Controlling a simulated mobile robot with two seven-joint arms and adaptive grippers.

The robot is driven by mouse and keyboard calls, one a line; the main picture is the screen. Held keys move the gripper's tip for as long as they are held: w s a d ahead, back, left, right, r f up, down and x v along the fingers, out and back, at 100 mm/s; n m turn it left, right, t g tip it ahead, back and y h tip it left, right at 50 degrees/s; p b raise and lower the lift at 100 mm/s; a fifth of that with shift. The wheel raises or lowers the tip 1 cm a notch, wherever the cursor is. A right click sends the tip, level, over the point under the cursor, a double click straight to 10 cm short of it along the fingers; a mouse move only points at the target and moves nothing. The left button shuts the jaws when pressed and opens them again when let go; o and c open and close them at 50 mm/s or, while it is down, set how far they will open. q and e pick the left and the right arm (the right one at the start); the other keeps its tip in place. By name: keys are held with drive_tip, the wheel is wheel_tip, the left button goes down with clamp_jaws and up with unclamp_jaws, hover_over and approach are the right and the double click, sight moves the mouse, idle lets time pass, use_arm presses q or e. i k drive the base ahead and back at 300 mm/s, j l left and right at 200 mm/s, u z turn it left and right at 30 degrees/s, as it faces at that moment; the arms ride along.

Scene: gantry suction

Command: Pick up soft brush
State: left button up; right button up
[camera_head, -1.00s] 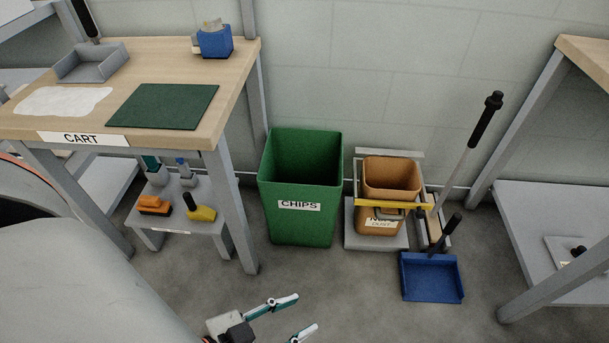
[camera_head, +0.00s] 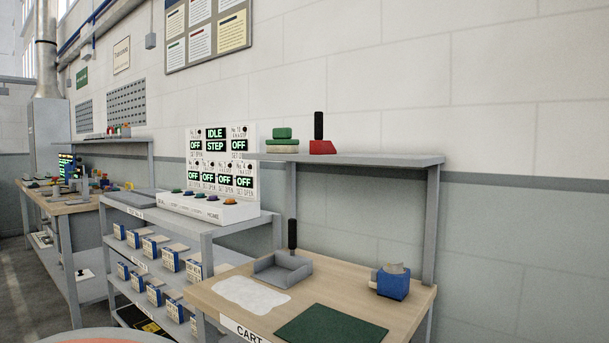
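No thing in view can be named for certain as the soft brush. On the grey shelf (camera_head: 400,160) above the cart lies a green block with a pale layer under it (camera_head: 282,141), which could be a brush with light bristles. Right of it stands a red block with an upright black handle (camera_head: 322,146). On the cart's wooden top (camera_head: 212,293) is a grey open pan (camera_head: 284,271) with a black handle behind it. Neither of my grippers shows in this view.
A white cloth or sheet (camera_head: 250,293), a dark green mat (camera_head: 330,328) and a blue device (camera_head: 394,282) lie on the cart top. Left of it stands a button panel (camera_head: 222,160) over a rack of blue-and-white boxes (camera_head: 170,261). The right part of the shelf is bare.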

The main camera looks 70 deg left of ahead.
sight(282, 142)
drive_tip(key=u, duration=2.1)
